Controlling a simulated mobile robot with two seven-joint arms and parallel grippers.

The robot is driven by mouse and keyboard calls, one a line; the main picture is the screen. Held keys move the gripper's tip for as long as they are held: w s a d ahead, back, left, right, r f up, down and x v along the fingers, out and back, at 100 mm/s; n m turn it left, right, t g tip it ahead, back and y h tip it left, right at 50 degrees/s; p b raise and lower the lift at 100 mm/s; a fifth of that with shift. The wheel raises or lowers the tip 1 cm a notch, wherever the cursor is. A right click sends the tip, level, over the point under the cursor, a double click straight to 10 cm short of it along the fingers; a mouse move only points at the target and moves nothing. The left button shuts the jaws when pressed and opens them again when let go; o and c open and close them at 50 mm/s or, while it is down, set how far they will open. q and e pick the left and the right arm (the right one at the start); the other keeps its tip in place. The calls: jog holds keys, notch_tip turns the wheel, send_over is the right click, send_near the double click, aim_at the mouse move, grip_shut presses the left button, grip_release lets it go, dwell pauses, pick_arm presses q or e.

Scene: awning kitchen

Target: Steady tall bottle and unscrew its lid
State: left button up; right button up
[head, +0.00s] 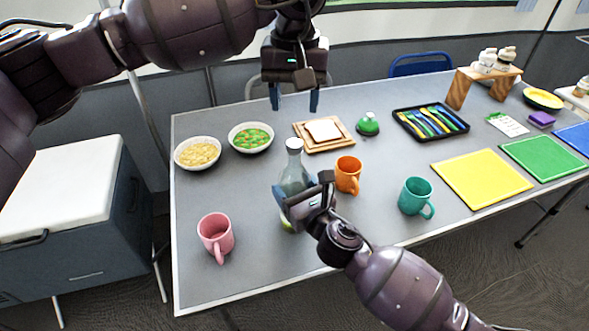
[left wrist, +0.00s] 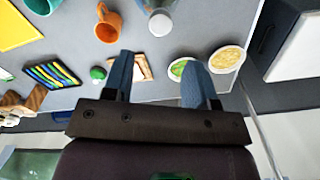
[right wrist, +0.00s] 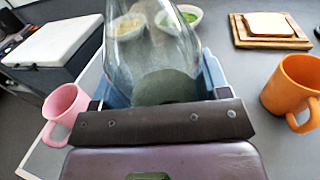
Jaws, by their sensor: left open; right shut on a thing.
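The tall clear bottle (head: 295,172) stands upright on the grey table, with some green at its base. Its white lid (head: 294,144) is on top; the lid also shows in the left wrist view (left wrist: 160,22). My right gripper (head: 298,205) is shut around the bottle's body; in the right wrist view the glass of the bottle (right wrist: 150,50) fills the space between the fingers. My left gripper (head: 294,100) is open and empty, fingers pointing down, above and beyond the lid and apart from it.
Orange (head: 348,174), teal (head: 416,195) and pink (head: 215,235) mugs stand around the bottle. Behind are two food bowls (head: 250,138), bread on a board (head: 323,133) and a green bell-like object (head: 368,124). A black cutlery tray (head: 430,121) and yellow mat (head: 481,178) lie right.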

aim_at(295, 143)
pick_arm(q)
jog(key=m, duration=0.6)
jog(key=shift+a+f, duration=0.15)
jog(key=shift+a, duration=0.2)
jog(key=m, duration=0.2)
jog(key=shift+d+f+m, duration=0.15)
jog(key=shift+d+m, duration=0.15)
jog(key=shift+m, duration=0.1)
jog(key=shift+f, duration=4)
